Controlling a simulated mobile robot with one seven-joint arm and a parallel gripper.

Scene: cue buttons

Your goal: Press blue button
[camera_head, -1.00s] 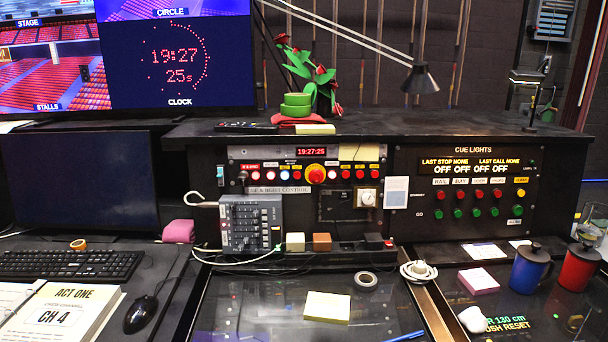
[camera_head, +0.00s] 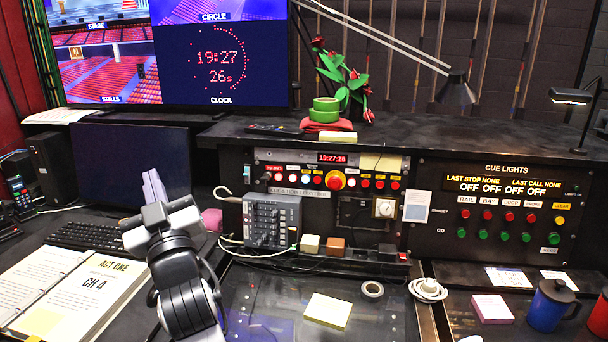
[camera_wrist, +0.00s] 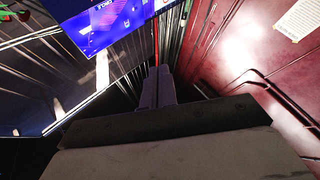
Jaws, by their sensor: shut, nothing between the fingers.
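My gripper (camera_head: 153,186) is at the left in the head view, in front of the dark monitor and above the open binder. Its fingers are closed together with nothing between them; they also show in the wrist view (camera_wrist: 158,86). It is well left of the button row (camera_head: 335,180) on the middle console. That row has red buttons, a large red button with a yellow surround, and a few pale or lit buttons (camera_head: 304,179). The cue lights panel (camera_head: 490,215) shows red, green and yellow buttons. The wrist view shows no buttons.
A grey keypad unit (camera_head: 272,222) with cables stands below the button row. A binder (camera_head: 85,290), a yellow note pad (camera_head: 328,310) and a blue mug (camera_head: 549,304) are on the desk.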

